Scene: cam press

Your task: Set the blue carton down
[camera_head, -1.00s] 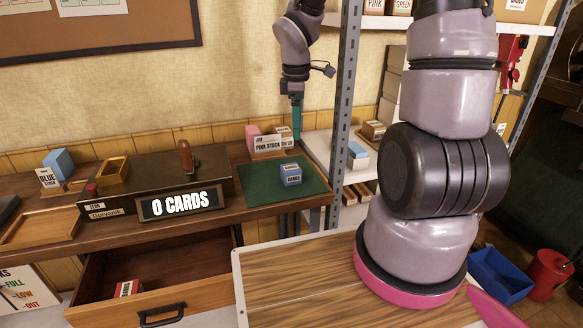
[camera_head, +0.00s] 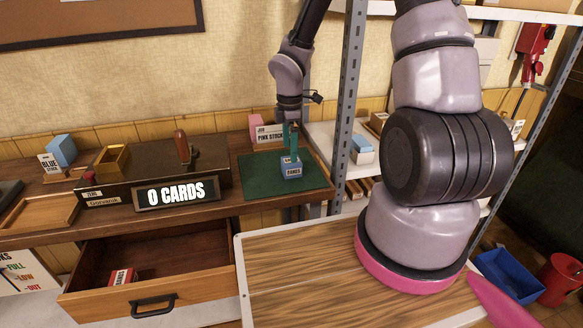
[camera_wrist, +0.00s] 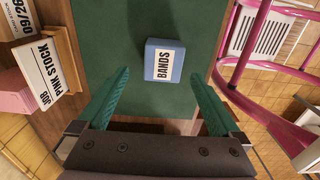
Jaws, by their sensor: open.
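The blue carton (camera_head: 292,171), labelled "BANDS", sits on the green mat (camera_head: 257,176) on the workbench. It also shows in the wrist view (camera_wrist: 164,61), resting flat on the mat beyond my fingertips. My gripper (camera_head: 290,145) points down over the carton from behind it. In the wrist view its two green fingers (camera_wrist: 157,95) are spread wide, with nothing between them. The carton lies ahead of the gap, apart from both fingers.
The "PINK STOCK" holder (camera_head: 270,135) with a pink block stands behind the mat. The press (camera_head: 140,170) with its "0 CARDS" display is to the left. A grey shelf post (camera_head: 347,100) rises close on the right. An open drawer (camera_head: 150,275) juts out below the bench.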

